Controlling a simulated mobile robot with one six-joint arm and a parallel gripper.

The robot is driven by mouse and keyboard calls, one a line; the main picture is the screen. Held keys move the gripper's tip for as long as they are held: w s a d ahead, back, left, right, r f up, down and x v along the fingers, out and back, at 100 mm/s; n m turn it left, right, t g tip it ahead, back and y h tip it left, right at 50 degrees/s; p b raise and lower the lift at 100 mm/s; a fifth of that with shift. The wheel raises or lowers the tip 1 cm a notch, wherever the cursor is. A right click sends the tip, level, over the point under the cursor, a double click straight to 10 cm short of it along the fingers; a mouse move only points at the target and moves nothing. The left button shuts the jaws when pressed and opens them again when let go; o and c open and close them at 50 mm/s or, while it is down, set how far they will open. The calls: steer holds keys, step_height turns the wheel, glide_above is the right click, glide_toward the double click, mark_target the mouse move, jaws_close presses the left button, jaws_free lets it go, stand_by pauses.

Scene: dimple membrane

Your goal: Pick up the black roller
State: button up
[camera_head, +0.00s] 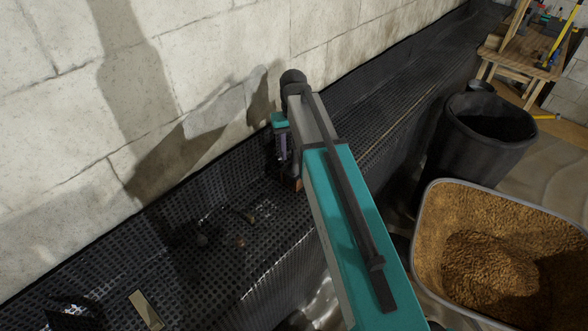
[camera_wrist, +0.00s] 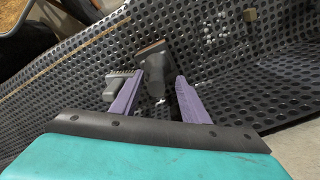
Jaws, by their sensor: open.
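A dark tool with a tan-brown edge (camera_wrist: 152,66) lies on the dimpled black membrane in the wrist view; it looks like the black roller, but its shape is not clear. Its lower end lies between the purple fingers of my gripper (camera_wrist: 159,77), and its wider end lies beyond the fingertips. The fingers are apart, with a gap visible on the right side. In the head view my gripper (camera_head: 282,146) is partly hidden by my arm, above the membrane beside the wall. A small brown patch (camera_head: 298,185) shows there below it.
A grey brush-like piece (camera_wrist: 120,82) lies left of the left finger. The block wall (camera_head: 215,80) rises behind the membrane. A black bin (camera_head: 470,155) and a grain-filled tub (camera_head: 419,240) stand right.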

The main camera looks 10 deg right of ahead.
mark_target(295, 162)
steer(key=shift+f, duration=0.35)
steer(key=shift+d+f+b, duration=0.15)
steer(key=shift+f+b, duration=0.85)
steer(key=shift+f, duration=0.3)
steer(key=shift+d+f+b, duration=0.15)
steer(key=shift+f+b, duration=0.8)
steer(key=shift+f, duration=0.35)
jaws_close()
steer(key=shift+r, duration=0.15)
steer(key=shift+r+b, duration=1.1)
steer(key=shift+r, duration=3.8)
